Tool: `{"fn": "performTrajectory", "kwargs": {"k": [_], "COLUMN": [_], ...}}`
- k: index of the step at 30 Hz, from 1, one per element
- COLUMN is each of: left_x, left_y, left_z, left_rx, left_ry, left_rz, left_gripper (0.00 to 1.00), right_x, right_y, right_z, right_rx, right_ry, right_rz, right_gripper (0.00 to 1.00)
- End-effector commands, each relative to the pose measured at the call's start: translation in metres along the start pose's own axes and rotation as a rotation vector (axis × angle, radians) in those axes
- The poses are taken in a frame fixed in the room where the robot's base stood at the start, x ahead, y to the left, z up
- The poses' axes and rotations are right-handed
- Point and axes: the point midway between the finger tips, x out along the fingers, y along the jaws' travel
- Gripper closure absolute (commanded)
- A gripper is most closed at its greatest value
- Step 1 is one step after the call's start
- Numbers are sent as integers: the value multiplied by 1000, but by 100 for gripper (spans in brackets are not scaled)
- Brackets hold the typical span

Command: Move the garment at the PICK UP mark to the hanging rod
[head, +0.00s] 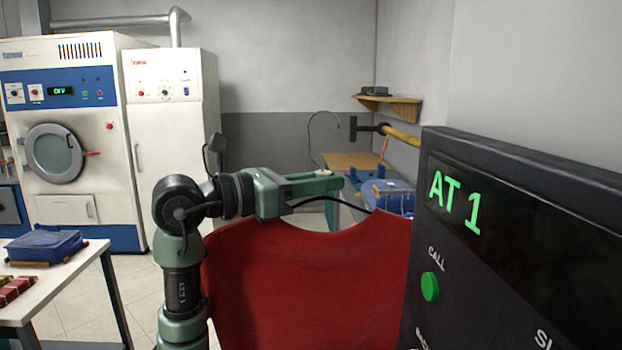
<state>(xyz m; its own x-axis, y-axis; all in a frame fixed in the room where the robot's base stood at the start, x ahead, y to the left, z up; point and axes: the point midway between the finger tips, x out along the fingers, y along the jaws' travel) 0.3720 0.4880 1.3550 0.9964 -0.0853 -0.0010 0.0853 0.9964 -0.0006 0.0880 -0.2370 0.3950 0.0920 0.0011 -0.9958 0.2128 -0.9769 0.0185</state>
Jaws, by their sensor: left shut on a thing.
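The red garment (310,285) hangs in front of me, below my left gripper (335,183). My left gripper is shut on the garment's black hanger (352,203), only part of which shows. The garment's lower part is cut off by the picture's bottom edge, and the panel hides its right side. A yellow rod (401,135) on a dark wall bracket is at the back right, behind and above the gripper. Its right end is hidden by the panel. The PICK UP mark is not visible. My right gripper is not in view.
A dark control panel (520,225) reading "AT 1" fills the near right. A bench (352,160) with blue items stands behind the garment. Machines (75,130) line the back left.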

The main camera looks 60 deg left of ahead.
Motion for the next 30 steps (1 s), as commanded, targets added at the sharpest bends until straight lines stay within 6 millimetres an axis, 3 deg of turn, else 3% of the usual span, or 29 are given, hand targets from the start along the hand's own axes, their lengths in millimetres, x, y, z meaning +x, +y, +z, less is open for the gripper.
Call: {"fn": "performTrajectory", "kwargs": {"k": [30], "left_x": [66], "left_y": [-28], "left_z": [2], "left_rx": [-1], "left_ry": [-2], "left_rz": [-1], "left_gripper": [100], "right_x": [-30], "right_y": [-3], "right_z": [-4], "right_rx": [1], "right_ry": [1], "right_rz": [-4], "right_gripper": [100]}}
